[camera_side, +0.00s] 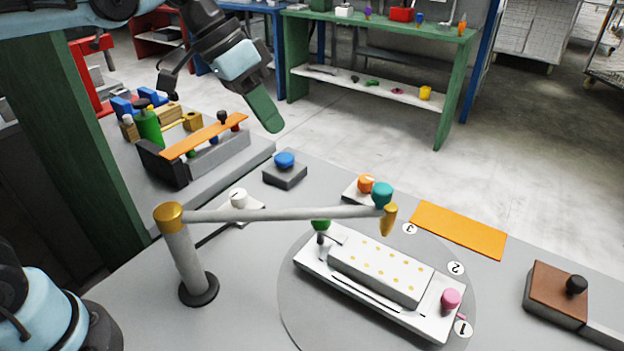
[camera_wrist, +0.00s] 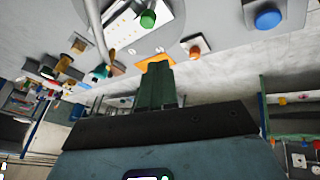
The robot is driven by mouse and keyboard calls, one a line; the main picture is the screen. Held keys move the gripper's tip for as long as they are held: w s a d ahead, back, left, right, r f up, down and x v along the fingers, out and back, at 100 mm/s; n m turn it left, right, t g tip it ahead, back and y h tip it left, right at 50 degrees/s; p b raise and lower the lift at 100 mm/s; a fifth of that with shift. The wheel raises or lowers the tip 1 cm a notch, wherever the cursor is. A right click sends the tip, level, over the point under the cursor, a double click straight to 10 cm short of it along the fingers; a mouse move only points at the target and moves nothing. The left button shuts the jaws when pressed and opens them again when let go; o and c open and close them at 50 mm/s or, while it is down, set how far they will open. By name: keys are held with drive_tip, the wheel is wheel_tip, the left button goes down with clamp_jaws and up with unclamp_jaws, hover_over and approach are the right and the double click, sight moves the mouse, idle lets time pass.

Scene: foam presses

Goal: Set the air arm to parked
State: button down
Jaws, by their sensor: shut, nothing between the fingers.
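The air arm (camera_side: 285,214) is a grey bar on an upright post (camera_side: 182,262) with a gold cap. Its free end carries a teal knob (camera_side: 382,194) and a gold nozzle (camera_side: 389,220), which hang above the far edge of the white press plate (camera_side: 380,271). In the wrist view the bar (camera_wrist: 97,30) runs down to the teal knob (camera_wrist: 100,72). My gripper (camera_side: 266,112) is shut and empty, with green fingers, up above the bench and behind the air arm, apart from it. It also shows in the wrist view (camera_wrist: 156,75).
The plate sits on a round turntable (camera_side: 292,295) with labels 1, 2 and 3. Nearby are a blue button (camera_side: 284,160), an orange knob (camera_side: 365,184), a white knob (camera_side: 238,198) and a flat orange mat (camera_side: 458,229). A brown block (camera_side: 556,293) stands at right.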

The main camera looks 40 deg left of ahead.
drive_tip(key=w+d+r+m+g+h, duration=0.2)
drive_tip(key=w+d+r+m, duration=0.1)
drive_tip(key=w+d, duration=0.15)
drive_tip(key=s+d+f, duration=0.2)
drive_tip(key=d+f, duration=0.5)
drive_tip(key=d, duration=0.3)
drive_tip(key=shift+s+d+f+g+h, duration=0.15)
drive_tip(key=shift+s+f+g+h, duration=0.05)
drive_tip(key=shift+s+g+h, duration=0.1)
drive_tip(key=shift+m, duration=0.3)
drive_tip(key=s+d+m+g, duration=0.2)
drive_tip(key=s+d+m, duration=0.2)
drive_tip(key=s, duration=0.4)
drive_tip(key=s+d+m+g+y, duration=0.1)
drive_tip(key=s+d+m+g, duration=0.1)
drive_tip(key=s, duration=0.6)
drive_tip(key=shift+s+d+m+g+y, duration=0.3)
drive_tip(key=shift+d+m+g, duration=0.1)
drive_tip(key=shift+d+m, duration=0.5)
